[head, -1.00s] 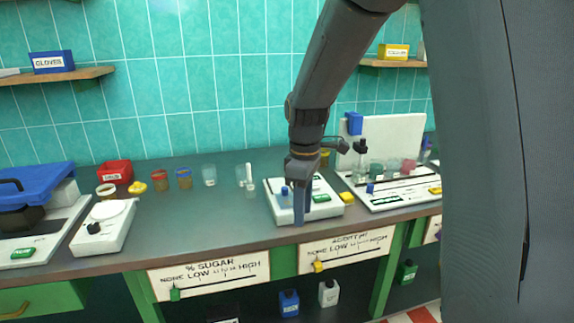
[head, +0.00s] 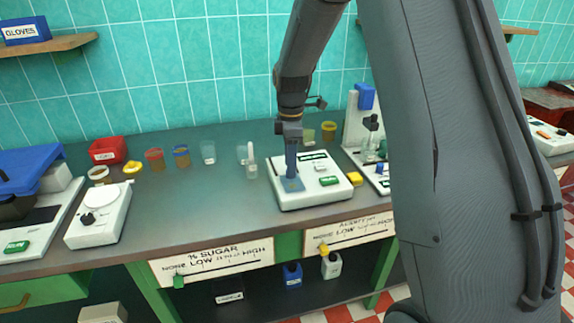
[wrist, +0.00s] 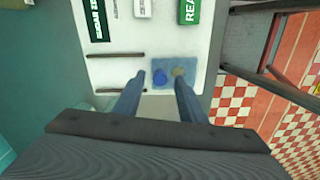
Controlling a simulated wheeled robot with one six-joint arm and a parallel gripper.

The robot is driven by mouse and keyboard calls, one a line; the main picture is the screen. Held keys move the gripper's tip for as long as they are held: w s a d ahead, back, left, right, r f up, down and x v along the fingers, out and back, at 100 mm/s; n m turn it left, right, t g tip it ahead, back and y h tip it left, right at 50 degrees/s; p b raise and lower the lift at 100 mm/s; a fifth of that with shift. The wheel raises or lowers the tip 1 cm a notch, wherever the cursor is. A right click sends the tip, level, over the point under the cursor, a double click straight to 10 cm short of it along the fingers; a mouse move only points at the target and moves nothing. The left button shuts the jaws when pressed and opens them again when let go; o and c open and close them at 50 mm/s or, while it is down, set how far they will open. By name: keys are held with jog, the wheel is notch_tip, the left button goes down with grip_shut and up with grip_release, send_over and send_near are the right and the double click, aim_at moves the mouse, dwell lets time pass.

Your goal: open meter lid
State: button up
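The meter (head: 340,186) is a white box on the counter, with a dark label and a green tag on top. In the wrist view, its white top (wrist: 125,65) carries a flat blue square lid (wrist: 190,62) with a round blue knob (wrist: 159,79) and a dull yellowish round spot beside it. The lid looks flat and closed. My gripper (wrist: 160,84) points down at the lid, its two fingers apart on either side of the knob. In the head view, my gripper (head: 292,184) is over the meter's left part and hides the knob. Contact cannot be told.
Several small cups, including a blue-rimmed one (head: 181,156), stand left of the meter. A white scale (head: 98,215) and a blue-lidded device (head: 30,172) are at the left. My arm hides much of the right side.

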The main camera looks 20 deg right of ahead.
jog(key=shift+f, duration=0.85)
grip_shut()
jog(key=shift+w, duration=0.1)
